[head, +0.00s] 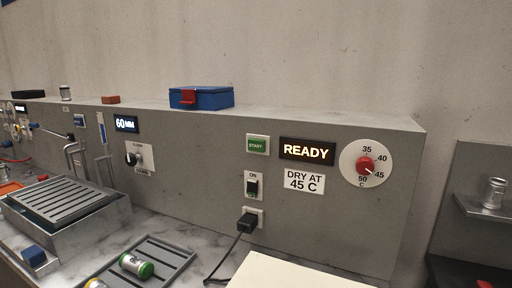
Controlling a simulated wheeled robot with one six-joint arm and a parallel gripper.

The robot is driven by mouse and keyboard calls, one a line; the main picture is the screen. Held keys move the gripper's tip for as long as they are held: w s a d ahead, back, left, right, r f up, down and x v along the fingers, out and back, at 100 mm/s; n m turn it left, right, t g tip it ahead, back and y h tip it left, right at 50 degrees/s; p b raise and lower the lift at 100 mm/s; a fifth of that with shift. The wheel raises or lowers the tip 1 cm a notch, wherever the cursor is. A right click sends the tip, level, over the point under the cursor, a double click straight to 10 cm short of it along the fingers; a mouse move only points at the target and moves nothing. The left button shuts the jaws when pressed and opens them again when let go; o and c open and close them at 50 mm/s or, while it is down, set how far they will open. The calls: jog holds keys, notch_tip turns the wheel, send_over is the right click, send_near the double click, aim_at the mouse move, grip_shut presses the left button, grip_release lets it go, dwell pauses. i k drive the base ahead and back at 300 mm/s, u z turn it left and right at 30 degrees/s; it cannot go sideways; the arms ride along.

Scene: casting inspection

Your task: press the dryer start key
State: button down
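The dryer start key (257,145) is a green key marked START in a pale frame on the grey upright panel. To its right a lit display (307,151) reads READY. Below the display a label (304,180) reads DRY AT 45 C. A dial with a red knob (365,165) sits further right, its scale running from 35 to 50; its pointer appears to be near 45. Below the start key is a dark rocker switch (252,187) marked ON. My gripper is not in view, and nothing covers the start key.
A black plug (246,223) with a cable sits in a socket below the switch. A grooved tray (150,262) holds a green-capped cylinder (136,266). A slatted metal box (70,205) stands at left. A blue case (201,98) rests on the panel top. The space before the key looks clear.

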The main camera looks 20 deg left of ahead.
aim_at(257, 145)
jog(key=z, duration=0.05)
jog(key=k, duration=0.5)
jog(key=u, duration=2.75)
jog(key=i, duration=1.8)
jog(key=z, duration=2.75)
